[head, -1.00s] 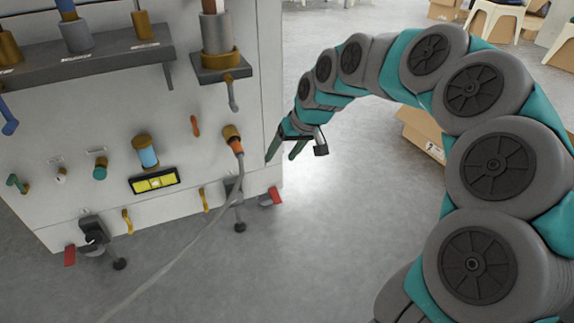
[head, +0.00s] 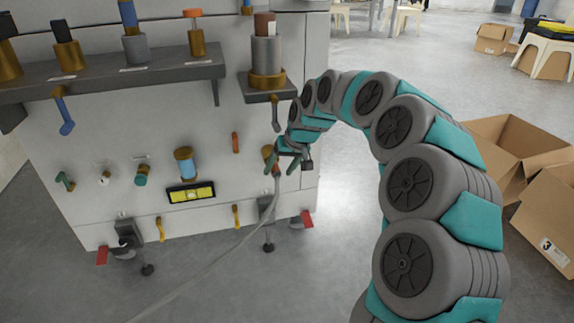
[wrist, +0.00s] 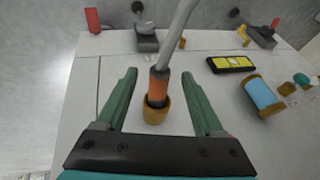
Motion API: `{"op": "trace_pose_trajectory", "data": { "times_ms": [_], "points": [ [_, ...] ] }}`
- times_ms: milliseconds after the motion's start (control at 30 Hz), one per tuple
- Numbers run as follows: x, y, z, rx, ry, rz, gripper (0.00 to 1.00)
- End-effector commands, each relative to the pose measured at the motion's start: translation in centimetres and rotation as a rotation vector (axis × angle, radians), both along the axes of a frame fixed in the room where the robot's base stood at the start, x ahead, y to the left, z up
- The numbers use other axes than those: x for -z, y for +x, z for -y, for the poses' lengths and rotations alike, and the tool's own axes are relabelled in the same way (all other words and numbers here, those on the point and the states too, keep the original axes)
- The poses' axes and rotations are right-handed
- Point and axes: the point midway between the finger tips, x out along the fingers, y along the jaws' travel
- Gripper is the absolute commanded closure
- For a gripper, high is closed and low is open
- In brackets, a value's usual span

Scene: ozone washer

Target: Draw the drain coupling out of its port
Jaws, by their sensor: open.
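The drain coupling (wrist: 159,86) is an orange-brown cylinder with a grey hose running from its outer end. It sits in a brass-coloured port (wrist: 155,115) on the white machine panel. In the head view the coupling and port (head: 269,157) are partly hidden by my gripper (head: 284,167). In the wrist view my gripper (wrist: 158,98) is open, one green finger on each side of the coupling with a gap on both sides. The fingers do not appear to touch it.
The grey hose (head: 222,252) trails down to the floor at the lower left. A shelf (head: 110,78) with cylindrical fittings and a bracket (head: 267,94) project above. A yellow level (head: 191,193) is on the panel. Open cardboard boxes (head: 520,150) stand at right.

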Motion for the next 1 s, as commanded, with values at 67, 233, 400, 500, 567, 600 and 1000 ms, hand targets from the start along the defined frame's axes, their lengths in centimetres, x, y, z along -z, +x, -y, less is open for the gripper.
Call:
{"op": "trace_pose_trajectory", "data": {
  "times_ms": [67,233,400,500,567,600,1000],
  "points": [
    [0.57,0.17,-0.2,0.0,0.0,0.0,0.31],
    [0.94,0.35,-0.34,0.001,0.001,0.002,0.31],
    [0.95,0.37,-0.33,0.001,0.001,0.003,0.31],
    [0.94,0.36,-0.33,0.002,0.001,0.002,0.36],
    [0.94,0.36,-0.33,0.001,0.001,0.003,0.43],
    [0.94,0.37,-0.32,0.002,0.001,0.002,0.47],
    [0.96,0.36,-0.31,0.002,0.0,0.002,0.92]
  ]
}}
